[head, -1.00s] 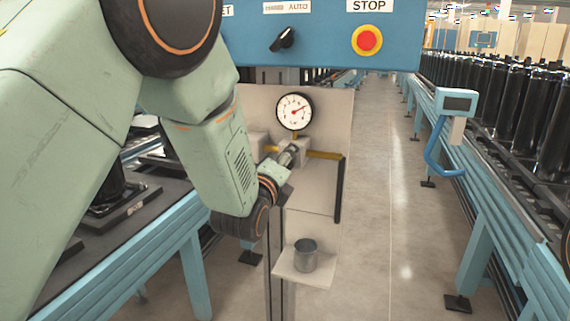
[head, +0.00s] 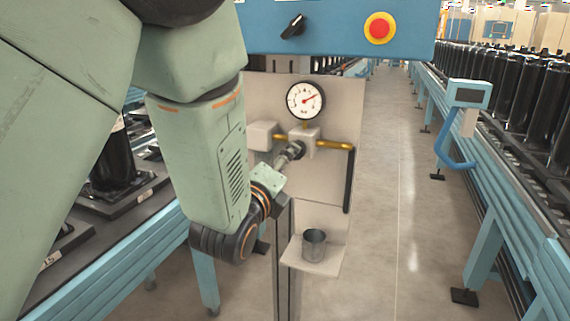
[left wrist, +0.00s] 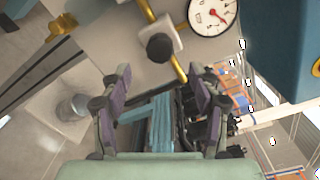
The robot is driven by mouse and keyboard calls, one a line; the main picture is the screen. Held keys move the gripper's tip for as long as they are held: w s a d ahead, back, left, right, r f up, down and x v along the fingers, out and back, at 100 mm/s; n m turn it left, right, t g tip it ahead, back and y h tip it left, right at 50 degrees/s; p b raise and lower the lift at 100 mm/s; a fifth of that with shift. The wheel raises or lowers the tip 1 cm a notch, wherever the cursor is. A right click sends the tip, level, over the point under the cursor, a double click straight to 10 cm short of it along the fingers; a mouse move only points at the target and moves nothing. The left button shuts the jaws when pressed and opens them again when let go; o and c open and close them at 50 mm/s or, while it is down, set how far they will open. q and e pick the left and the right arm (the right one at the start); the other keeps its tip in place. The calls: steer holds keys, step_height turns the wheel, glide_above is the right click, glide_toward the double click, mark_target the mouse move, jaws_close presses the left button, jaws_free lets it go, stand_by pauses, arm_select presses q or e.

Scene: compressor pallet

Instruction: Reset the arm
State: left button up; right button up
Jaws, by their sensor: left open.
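My left arm comes in from the left in the head view, its forearm hanging down and its wrist bent up toward the panel. My left gripper (left wrist: 160,97) is open and empty in the left wrist view, its two fingers spread apart. In the head view the gripper (head: 286,160) is small and partly hidden by the wrist. It points toward a white valve block (head: 304,138) on brass pipes. The block's black knob (left wrist: 160,47) lies beyond the fingertips in the left wrist view, with no finger around it. My right gripper is not in view.
A pressure gauge (head: 306,100) sits above the block on a beige panel (head: 332,180). A blue control box (head: 340,38) with a red stop button (head: 380,28) is overhead. A metal cup (head: 314,243) stands on a small shelf (head: 322,268). The aisle at right is clear.

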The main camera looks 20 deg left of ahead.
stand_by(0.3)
arm_select(q)
steer(key=s+a+f+n+g, duration=0.1)
steer(key=s+f+n+g, duration=0.5)
steer(key=f+n, duration=0.55)
steer(key=s+a+f+n+g, duration=0.2)
steer(key=s+f+n+g, duration=0.2)
steer(key=s+f+n, duration=0.7)
steer(key=s+f+n+g+b, duration=0.1)
steer(key=s+f+g, duration=0.6)
steer(key=s+f, duration=1.1)
steer(key=s, duration=0.4)
steer(key=shift+s+a+f+g, duration=0.25)
steer(key=shift+s+a+g, duration=0.05)
